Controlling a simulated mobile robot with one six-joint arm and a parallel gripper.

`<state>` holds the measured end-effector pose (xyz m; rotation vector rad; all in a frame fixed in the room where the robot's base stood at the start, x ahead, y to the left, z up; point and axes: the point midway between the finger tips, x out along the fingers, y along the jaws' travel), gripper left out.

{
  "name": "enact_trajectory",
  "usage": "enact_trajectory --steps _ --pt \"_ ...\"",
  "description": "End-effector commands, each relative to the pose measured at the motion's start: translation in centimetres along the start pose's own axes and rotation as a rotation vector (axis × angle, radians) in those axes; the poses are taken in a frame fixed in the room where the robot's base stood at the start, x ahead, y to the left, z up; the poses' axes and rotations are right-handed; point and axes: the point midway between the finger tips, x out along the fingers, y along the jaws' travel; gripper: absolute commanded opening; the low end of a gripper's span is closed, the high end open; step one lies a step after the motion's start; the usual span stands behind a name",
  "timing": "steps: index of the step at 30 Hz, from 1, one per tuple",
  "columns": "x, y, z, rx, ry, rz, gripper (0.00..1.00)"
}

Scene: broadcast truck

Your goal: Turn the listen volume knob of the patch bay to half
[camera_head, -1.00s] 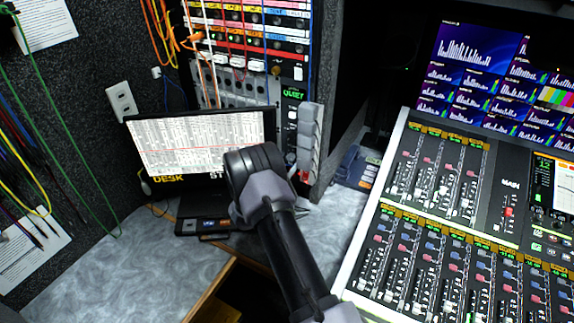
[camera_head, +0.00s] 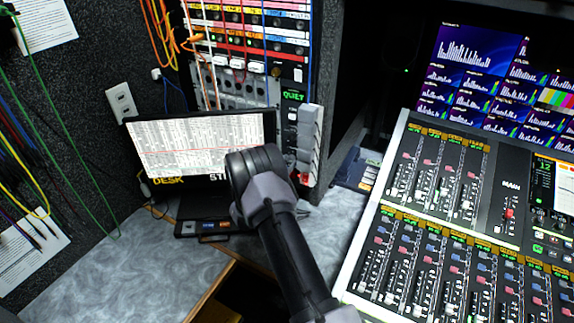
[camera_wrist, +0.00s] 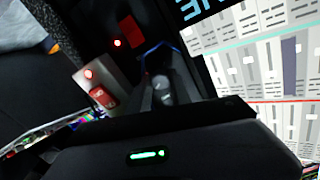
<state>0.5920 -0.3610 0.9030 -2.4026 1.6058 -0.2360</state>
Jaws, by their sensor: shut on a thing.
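The patch bay (camera_head: 240,92) stands against the back wall in the head view, with rows of coloured strips, jacks and cables. In the wrist view a small grey round knob (camera_wrist: 163,90) shows between dark finger parts. My gripper (camera_wrist: 161,82) is shut on this knob. The knob's pointer and scale cannot be made out. In the head view my dark wrist covers the jaws and the knob.
A mixing console (camera_head: 440,230) fills the right side. The marbled desk (camera_head: 120,265) is clear at the left front.

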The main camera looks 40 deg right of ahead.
Motion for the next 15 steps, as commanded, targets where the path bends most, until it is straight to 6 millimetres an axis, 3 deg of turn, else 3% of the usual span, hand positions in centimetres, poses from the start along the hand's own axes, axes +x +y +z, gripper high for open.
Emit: enact_trajectory --steps 15 --pt "0.01 0.15 0.14 -0.433 0.000 0.000 0.00"
